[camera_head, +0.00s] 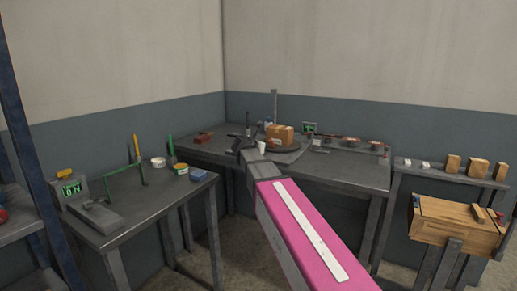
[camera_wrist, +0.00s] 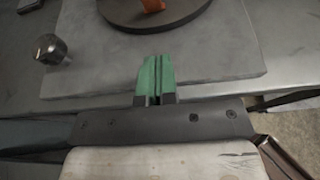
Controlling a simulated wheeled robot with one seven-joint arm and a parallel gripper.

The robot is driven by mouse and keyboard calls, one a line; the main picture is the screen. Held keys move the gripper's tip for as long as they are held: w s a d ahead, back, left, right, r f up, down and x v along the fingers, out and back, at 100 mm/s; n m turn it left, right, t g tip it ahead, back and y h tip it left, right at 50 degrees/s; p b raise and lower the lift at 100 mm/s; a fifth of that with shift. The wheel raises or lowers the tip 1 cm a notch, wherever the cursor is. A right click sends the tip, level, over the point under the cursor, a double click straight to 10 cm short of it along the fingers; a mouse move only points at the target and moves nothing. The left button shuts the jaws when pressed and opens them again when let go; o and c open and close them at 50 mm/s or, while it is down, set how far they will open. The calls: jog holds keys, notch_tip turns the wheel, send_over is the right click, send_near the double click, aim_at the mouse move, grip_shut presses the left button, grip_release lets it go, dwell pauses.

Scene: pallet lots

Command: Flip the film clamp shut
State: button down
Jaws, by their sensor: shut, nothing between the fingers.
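My gripper shows in the wrist view (camera_wrist: 156,76) with its two green fingers pressed together and nothing between them. It is over the front edge of a grey plate (camera_wrist: 215,60), short of a dark round turntable (camera_wrist: 185,17). A small orange part (camera_wrist: 152,5) shows on the turntable, cut off by the top edge. A shiny round knob (camera_wrist: 50,47) stands to the left of the fingers. In the head view my pink arm reaches to the back bench, and a cardboard box (camera_head: 280,135) sits on the turntable. I cannot clearly make out the film clamp or its position.
A wooden crate (camera_head: 455,220) stands at right.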

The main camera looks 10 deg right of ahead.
aim_at(272, 141)
jog(key=x, duration=0.5)
jog(key=shift+w, duration=0.1)
jog(key=shift+w+d+r, duration=0.6)
jog(key=shift+w, duration=0.15)
jog(key=shift+w+d+r, duration=0.35)
jog(key=shift+w+d, duration=0.05)
jog(key=shift+w, duration=0.05)
jog(key=shift+w+d+r+g+y, duration=0.2)
jog(key=shift+w+r+g+y, duration=0.1)
jog(key=shift+r+g+y, duration=0.4)
jog(key=shift+w+d+g+y, duration=0.2)
jog(key=shift+w+g+y, duration=0.1)
jog(key=shift+g, duration=0.4)
jog(key=shift+w+d+r+g+y, duration=0.2)
jog(key=shift+w+g+y, duration=0.1)
jog(key=shift+g+y, duration=0.25)
jog(key=shift+w+d+r+g+y, duration=0.25)
jog(key=shift+w+g+y, duration=0.1)
jog(key=shift+g, duration=0.3)
jog(key=shift+s, duration=0.1)
jog(key=shift+r, duration=0.1)
jog(key=shift+r, duration=0.65)
